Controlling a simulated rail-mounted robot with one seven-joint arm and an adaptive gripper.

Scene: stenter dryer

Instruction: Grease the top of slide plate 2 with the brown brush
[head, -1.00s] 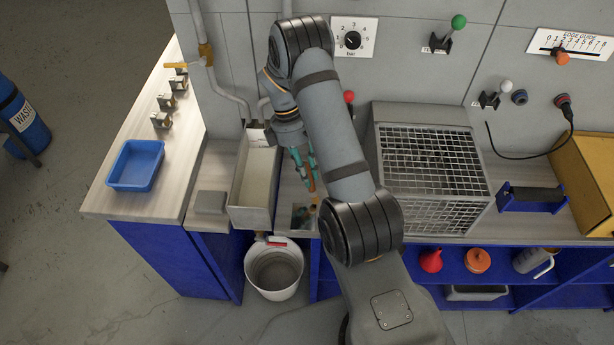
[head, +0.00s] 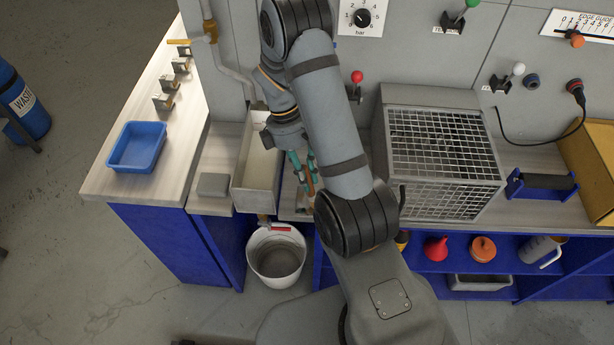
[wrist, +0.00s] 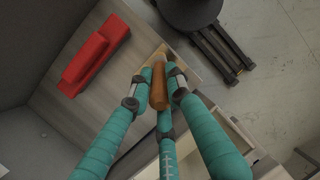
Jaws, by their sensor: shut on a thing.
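My gripper (head: 309,181) has teal fingers and is shut on a brown cylindrical handle, which I take to be the brown brush (wrist: 158,86). In the head view it is just right of the open metal trough, near the bench's front edge and partly behind my arm. The brush's bristle end cannot be made out. Three small metal blocks with dark faces stand in a row on the left bench: a front one (head: 163,101), a middle one (head: 171,83) and a far one (head: 180,65). No number is readable, so I cannot tell whether one is slide plate 2.
A blue tray (head: 137,147) sits on the left bench. The trough (head: 258,183) stands between that bench and my gripper, with a white bucket (head: 276,255) below. A wire-mesh cage (head: 446,150) stands right of my arm. A red block (wrist: 95,55) shows in the wrist view.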

